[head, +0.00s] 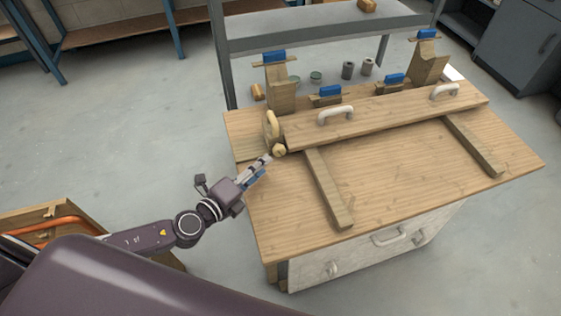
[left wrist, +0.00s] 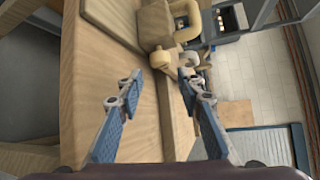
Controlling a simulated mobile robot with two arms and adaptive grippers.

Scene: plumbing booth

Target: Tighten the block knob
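The block knob (head: 279,150) is a pale yellow knob on the near left end of the wooden block assembly on the workbench. It also shows in the left wrist view (left wrist: 162,59), in front of a wooden block (left wrist: 155,25) with a curved yellow handle (left wrist: 187,14). The handle also shows in the head view (head: 273,124). My left gripper (head: 268,158) reaches toward the knob from the left. In the left wrist view its fingers (left wrist: 161,76) are spread apart and empty, with the knob beyond and between the tips. My right gripper is not in view.
The wooden workbench (head: 400,170) carries a long board with white handles (head: 336,114) and two crosswise wooden strips (head: 328,188). Blue-topped wooden pieces (head: 328,95) stand behind the board. A wooden box with an orange pipe (head: 45,225) is at lower left.

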